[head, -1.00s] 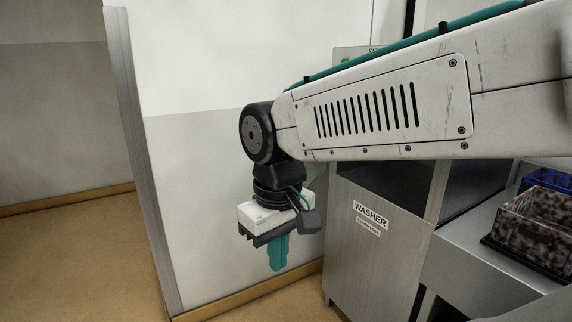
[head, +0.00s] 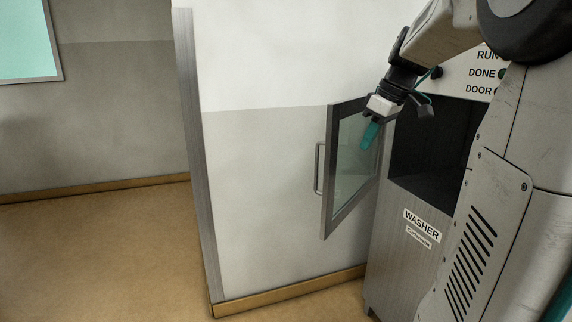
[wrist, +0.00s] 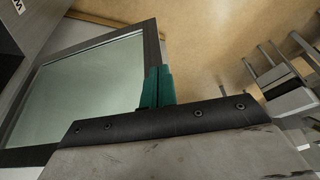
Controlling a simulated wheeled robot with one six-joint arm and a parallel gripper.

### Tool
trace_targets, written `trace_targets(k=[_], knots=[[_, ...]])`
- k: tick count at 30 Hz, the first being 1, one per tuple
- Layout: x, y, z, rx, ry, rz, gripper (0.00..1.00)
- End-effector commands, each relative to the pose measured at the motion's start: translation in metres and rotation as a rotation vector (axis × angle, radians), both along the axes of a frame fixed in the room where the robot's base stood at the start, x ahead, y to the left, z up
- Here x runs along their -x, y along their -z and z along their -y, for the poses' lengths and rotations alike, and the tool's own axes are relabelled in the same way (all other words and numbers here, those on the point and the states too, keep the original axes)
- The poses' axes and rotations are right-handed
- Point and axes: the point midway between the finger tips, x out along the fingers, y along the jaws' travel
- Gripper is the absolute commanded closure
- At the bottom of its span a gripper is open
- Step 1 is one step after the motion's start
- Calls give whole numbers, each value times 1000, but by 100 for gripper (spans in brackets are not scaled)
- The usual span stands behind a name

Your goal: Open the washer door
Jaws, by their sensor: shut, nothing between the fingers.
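The washer (head: 400,262) is a grey metal cabinet with a "WASHER" label. Its glass-paned door (head: 357,165) stands swung well open to the left, with a bar handle (head: 319,168) on its far left edge. The dark washer opening (head: 428,150) shows behind it. My gripper (head: 370,136) has teal fingers, shut and empty, at the inner side of the door near its upper part. In the wrist view the shut fingers (wrist: 157,88) overlap the door's dark frame (wrist: 152,45) beside the glass (wrist: 85,85). I cannot tell whether they touch it.
A pale wall (head: 262,190) with a wooden skirting stands behind the door. Brown floor (head: 100,250) is clear at the left. A panel (head: 478,73) with RUN, DONE and DOOR labels is above the opening. A metal rack-like structure (wrist: 290,85) shows in the wrist view.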

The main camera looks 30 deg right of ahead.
Motion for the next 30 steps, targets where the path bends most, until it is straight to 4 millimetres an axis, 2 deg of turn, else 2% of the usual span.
trace_targets(k=[2,7,20,24,30], knots=[[-3,-3,9,9,-24,16,100],[-8,9,8,13,-38,20,100],[-38,91,-5,11,-37,18,100],[-59,90,-14,14,-41,21,100],[-73,89,-19,15,-39,20,100]])
